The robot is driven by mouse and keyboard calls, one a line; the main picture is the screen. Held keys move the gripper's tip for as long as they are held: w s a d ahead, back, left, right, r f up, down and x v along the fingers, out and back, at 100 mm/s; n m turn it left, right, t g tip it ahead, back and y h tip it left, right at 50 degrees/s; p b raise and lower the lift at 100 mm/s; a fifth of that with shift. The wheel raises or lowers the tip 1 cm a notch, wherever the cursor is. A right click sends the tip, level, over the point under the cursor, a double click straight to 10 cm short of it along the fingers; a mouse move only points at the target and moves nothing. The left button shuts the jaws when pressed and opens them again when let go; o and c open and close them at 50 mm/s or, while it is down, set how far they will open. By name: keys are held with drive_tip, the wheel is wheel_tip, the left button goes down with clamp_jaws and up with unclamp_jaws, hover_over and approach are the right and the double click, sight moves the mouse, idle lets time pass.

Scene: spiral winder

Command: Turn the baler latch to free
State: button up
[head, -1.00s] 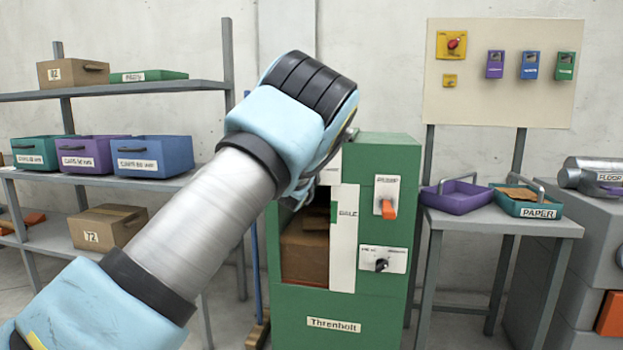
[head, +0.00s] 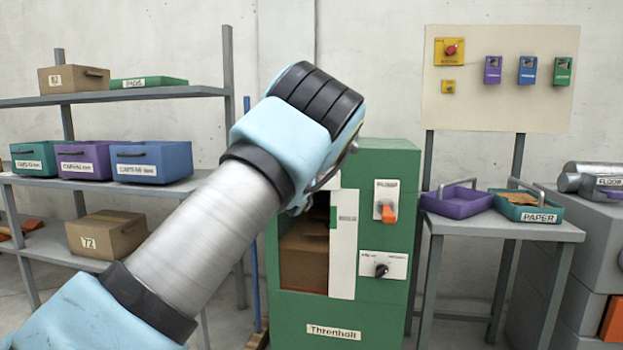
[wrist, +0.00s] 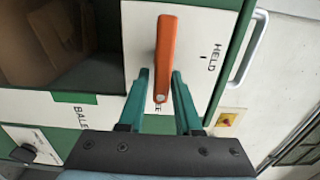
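The baler latch is an orange handle (head: 389,213) on a white plate at the upper right of the green baler's front. In the wrist view the orange handle (wrist: 166,50) is large and near, with a round spot at its lower end. "HELD" is printed right of it; a label partly hidden by its lower end shows only a final "E". My gripper (wrist: 160,73) is open, its two teal fingers apart on either side of the handle's lower part. I cannot tell whether they touch it. In the head view my arm hides the fingers.
A black knob (head: 381,270) is on a plate below the latch. The green baler (head: 335,315) has an open front with a brown box (head: 303,262) inside. A table (head: 500,229) with trays stands right; shelves (head: 120,92) with bins stand left. A grab bar (wrist: 256,48) shows in the wrist view.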

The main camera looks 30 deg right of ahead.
drive_tip(key=shift+o, duration=1.3)
drive_tip(key=v, duration=1.1)
drive_tip(key=shift+w, duration=0.15)
